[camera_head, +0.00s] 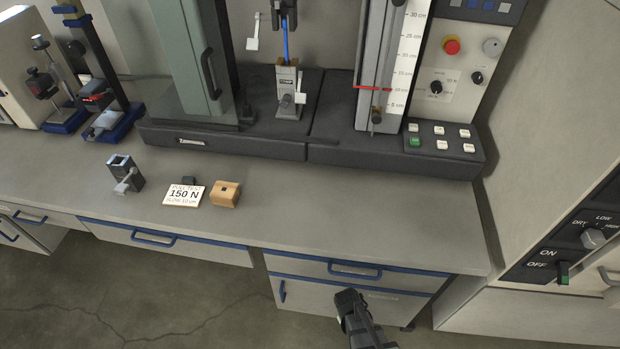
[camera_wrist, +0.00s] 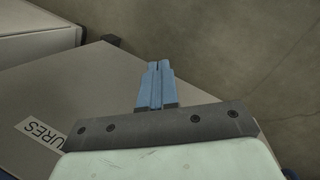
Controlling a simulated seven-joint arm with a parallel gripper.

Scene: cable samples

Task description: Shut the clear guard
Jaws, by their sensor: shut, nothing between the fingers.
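The clear guard (camera_head: 182,55) is a greenish see-through panel with a dark upright handle (camera_head: 209,74), on the left part of the test machine. It stands to the left of the clamps, leaving the blue cable sample (camera_head: 286,45) and the lower clamp (camera_head: 288,90) uncovered from the front. My gripper (camera_head: 349,298) is low in front of the bench drawers, well below and right of the guard, touching nothing that I can see. In the wrist view its blue fingers (camera_wrist: 157,82) are shut together and empty.
On the bench lie a "150 N" card (camera_head: 184,194), a wooden block (camera_head: 225,194) and a loose grey clamp (camera_head: 126,174). A control panel with a red button (camera_head: 452,46) is at right. The bench top (camera_head: 350,205) is clear at centre and right.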

